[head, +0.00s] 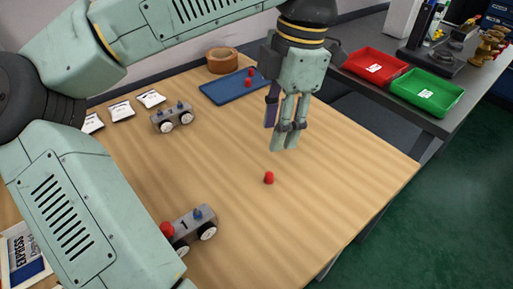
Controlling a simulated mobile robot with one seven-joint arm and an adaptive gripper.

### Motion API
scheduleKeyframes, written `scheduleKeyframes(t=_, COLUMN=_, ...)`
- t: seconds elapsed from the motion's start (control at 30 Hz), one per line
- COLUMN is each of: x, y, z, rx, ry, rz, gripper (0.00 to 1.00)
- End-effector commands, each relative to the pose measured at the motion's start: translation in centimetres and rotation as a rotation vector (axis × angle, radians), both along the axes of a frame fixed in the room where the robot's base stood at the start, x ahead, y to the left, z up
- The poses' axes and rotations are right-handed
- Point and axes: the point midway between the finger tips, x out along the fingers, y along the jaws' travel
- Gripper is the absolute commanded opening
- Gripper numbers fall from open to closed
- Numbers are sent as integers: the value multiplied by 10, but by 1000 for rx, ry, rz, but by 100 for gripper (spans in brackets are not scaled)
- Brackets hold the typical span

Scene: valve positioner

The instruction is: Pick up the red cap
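A small red cap (269,178) stands alone on the wooden table (330,190), near its middle right. My gripper (285,143) points down and hangs above the table, a little above and to the right of this cap in the head view. It does not touch the cap. Its fingertips look close together from this side, and I see nothing held between them. I cannot tell how far apart they are. Other small red pieces lie on the blue tray (222,94). A grey wheeled unit marked 1 (187,226) carries a red cap (167,229) and a blue cap (198,213).
A second grey wheeled unit (172,117) stands further back. A tape roll (222,60) and several white packets (151,99) lie behind. A red bin (374,68) and a green bin (428,92) stand on the side bench. The table's right part is clear.

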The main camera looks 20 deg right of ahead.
Motion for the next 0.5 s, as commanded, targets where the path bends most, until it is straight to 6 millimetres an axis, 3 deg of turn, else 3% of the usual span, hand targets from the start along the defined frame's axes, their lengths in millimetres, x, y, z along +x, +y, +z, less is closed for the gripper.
scheduleKeyframes(t=0.13, x=0, y=1, z=-8, rx=1, ry=1, rz=0, gripper=38)
scheduleKeyframes(t=0.33, x=-1, y=6, z=-40, rx=1, ry=3, rz=0, gripper=38)
scheduleKeyframes(t=0.5, x=-2, y=8, z=-55, rx=0, ry=1, rz=0, gripper=38)
